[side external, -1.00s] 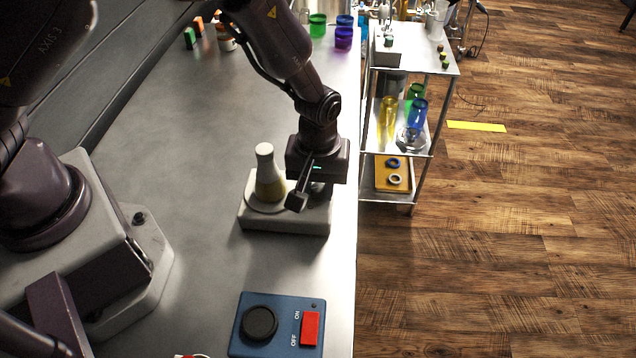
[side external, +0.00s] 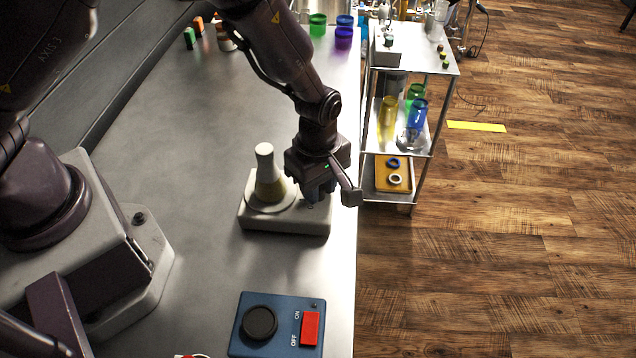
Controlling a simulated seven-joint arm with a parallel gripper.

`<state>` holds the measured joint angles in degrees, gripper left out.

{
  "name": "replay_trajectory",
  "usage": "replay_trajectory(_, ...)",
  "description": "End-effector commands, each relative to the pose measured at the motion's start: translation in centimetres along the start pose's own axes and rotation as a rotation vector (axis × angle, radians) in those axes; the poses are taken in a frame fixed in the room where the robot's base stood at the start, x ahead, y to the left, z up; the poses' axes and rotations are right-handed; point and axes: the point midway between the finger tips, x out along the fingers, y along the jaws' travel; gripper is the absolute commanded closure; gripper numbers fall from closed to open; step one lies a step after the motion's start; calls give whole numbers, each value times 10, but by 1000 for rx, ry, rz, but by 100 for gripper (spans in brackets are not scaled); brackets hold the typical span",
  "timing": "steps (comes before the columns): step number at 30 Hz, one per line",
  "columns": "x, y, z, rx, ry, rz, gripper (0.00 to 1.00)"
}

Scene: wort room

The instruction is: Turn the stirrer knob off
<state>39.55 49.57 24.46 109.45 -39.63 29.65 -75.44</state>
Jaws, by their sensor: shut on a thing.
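The stirrer (side external: 285,222) is a pale, boxy unit on the grey bench. A flask (side external: 268,180) with a pale stopper and yellowish liquid stands on its round plate. My gripper (side external: 318,200) points down at the right end of the stirrer, beside the flask. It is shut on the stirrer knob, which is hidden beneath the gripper. The knob's marking cannot be read from here.
A blue control box (side external: 276,325) with a black dial and a red ON/OFF switch sits at the bench's front. Coloured containers (side external: 343,38) stand at the far end. A steel cart (side external: 397,145) with glassware stands right of the bench.

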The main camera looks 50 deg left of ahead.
Motion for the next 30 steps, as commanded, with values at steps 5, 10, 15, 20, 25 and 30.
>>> replay_trajectory(5, -1, 0, 0, -38, -1, 1, 97)
replay_trajectory(10, -1, 0, 0, -51, -1, 1, 97)
replay_trajectory(15, -1, 1, 0, -52, -1, 1, 97)
replay_trajectory(20, -1, 1, 0, -52, -1, 2, 69)
replay_trajectory(25, 0, 0, 0, -50, 0, 1, 48)
replay_trajectory(30, 0, 0, 0, -49, 0, 1, 48)
